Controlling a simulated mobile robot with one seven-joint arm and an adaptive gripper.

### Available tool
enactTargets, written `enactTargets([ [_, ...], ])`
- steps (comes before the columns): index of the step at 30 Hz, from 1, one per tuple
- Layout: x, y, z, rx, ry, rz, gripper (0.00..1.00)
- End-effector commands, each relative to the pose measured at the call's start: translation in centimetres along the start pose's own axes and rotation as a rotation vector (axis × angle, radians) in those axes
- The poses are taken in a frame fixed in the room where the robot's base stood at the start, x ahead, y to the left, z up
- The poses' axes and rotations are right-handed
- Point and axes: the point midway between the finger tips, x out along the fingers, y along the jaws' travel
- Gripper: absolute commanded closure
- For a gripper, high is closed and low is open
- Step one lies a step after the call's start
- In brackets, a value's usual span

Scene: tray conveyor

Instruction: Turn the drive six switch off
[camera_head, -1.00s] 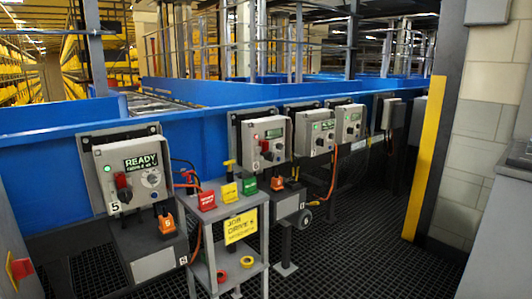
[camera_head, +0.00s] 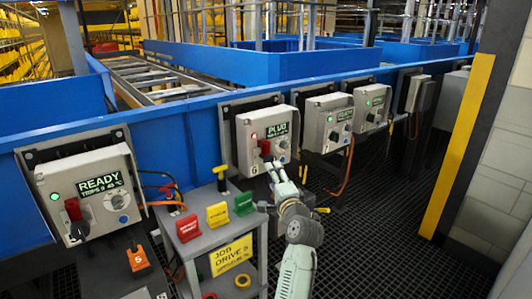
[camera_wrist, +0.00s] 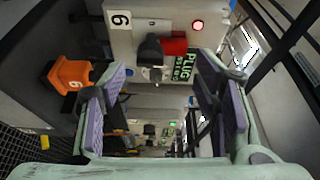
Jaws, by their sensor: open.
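The drive six box (camera_head: 251,154) is a grey box on the blue conveyor side. Its red lamp (camera_head: 254,136) is lit and its green display (camera_head: 277,130) reads PLUG. In the wrist view the box (camera_wrist: 128,38) carries a 6 label, a black switch handle (camera_wrist: 151,48) and a red block (camera_wrist: 174,44) beside it. My gripper (camera_head: 277,174) is in front of the lower part of this box and hides some of it. In the wrist view my gripper (camera_wrist: 160,82) is open and empty, with the handle beyond and between the purple-padded fingers. I see no contact.
The drive five box (camera_head: 85,192) at left reads READY with a green lamp. A grey stand (camera_head: 222,245) with coloured tags and a yellow job sign is left of my arm. An orange piece marked 6 (camera_wrist: 70,88) sits beside the box. More boxes (camera_head: 325,123) follow right.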

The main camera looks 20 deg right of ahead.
Motion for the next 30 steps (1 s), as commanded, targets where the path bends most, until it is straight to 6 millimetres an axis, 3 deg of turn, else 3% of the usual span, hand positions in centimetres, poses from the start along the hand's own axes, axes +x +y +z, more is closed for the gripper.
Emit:
enactTargets([
  [3,-0.6,1.2,-2.3,0.052,0.019,0.027,0.44],
  [7,0.1,1.5,-2.7,0.062,0.021,0.032,0.44],
  [21,8.2,1.6,-2.8,0.057,0.021,0.030,0.44],
  [30,10.0,1.7,-2.8,0.057,0.022,0.030,0.44],
])
